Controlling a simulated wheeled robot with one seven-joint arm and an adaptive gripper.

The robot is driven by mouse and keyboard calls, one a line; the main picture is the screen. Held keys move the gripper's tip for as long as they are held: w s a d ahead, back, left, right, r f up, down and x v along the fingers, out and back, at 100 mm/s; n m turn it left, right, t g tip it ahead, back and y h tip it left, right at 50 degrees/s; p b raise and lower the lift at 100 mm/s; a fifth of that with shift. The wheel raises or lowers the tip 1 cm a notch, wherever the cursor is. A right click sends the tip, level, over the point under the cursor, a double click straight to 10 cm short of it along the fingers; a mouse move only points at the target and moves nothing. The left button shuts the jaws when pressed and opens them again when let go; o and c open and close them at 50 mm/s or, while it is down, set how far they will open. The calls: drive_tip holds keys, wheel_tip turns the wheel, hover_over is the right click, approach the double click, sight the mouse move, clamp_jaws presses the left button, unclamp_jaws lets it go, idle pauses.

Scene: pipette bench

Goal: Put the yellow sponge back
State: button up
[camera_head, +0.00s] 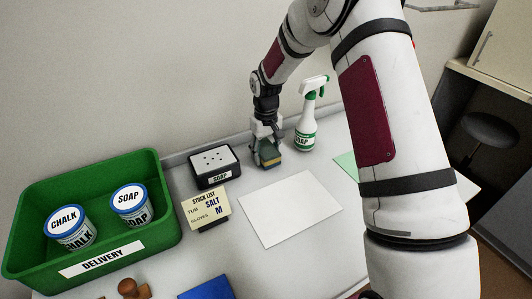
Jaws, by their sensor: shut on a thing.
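The yellow sponge (270,159) has a dark green layer and is at the back of the bench, between a black box labelled SOAP and a spray bottle. My gripper (264,143) reaches down from above and is shut on the sponge. The fingers partly hide the sponge's upper part. I cannot tell whether the sponge touches the bench.
The SOAP box (214,166) is close on the left, the spray bottle (306,130) close on the right. A white sheet (290,208) lies in front. A stock list card (206,208) and a green DELIVERY crate (150,236) with CHALK and SOAP tubs stand left.

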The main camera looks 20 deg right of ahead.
drive_tip(key=shift+f, duration=0.3)
drive_tip(key=shift+f, duration=0.15)
drive_tip(key=o, duration=1.2)
